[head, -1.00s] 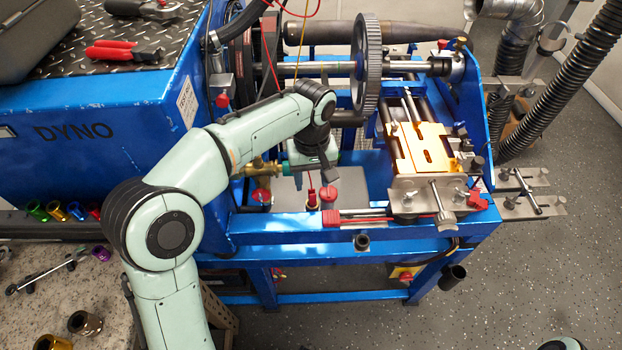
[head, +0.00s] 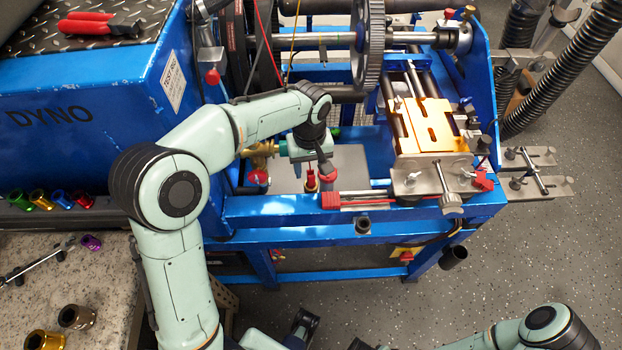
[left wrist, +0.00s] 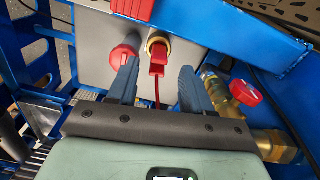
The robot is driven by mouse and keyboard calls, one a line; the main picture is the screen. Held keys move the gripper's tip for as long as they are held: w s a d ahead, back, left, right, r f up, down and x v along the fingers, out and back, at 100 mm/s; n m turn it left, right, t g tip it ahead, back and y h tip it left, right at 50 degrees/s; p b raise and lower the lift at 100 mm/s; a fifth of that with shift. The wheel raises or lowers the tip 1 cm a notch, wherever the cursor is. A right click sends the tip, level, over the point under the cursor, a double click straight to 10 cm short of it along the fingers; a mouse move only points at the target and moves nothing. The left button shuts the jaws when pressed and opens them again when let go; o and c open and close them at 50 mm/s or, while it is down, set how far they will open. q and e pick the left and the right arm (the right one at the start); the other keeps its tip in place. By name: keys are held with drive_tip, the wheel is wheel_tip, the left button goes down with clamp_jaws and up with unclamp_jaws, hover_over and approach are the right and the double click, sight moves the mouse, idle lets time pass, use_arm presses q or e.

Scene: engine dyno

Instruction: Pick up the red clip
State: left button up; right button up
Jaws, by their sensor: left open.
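In the left wrist view a small red clip (left wrist: 158,58) sits on a brass ring, with a red lead running from it between my fingers. In the head view the red clip (head: 311,183) shows just below my left gripper (head: 312,169), over the grey plate of the blue stand. In the left wrist view my left gripper (left wrist: 158,75) is open, one dark blue finger on each side of the clip and its lead. Whether a finger touches it, I cannot tell. My right arm shows at the bottom right of the head view; its fingers cannot be made out.
A red knob (left wrist: 123,55) is close beside one finger. A brass fitting with a red handle (left wrist: 246,93) lies beyond the other. A red rail handle (head: 330,200), the gold plate (head: 430,128) and large gear (head: 369,45) stand to the right.

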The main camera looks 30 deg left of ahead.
sight(311, 173)
use_arm(q)
wheel_tip(311, 173, down, 4)
drive_tip(key=shift+d+f, duration=0.15)
drive_tip(key=shift+f, duration=0.1)
drive_tip(key=c, duration=0.8)
drive_tip(key=shift+c, duration=0.2)
use_arm(e)
drive_tip(key=shift+f, duration=0.25)
use_arm(q)
drive_tip(key=shift+r, duration=0.15)
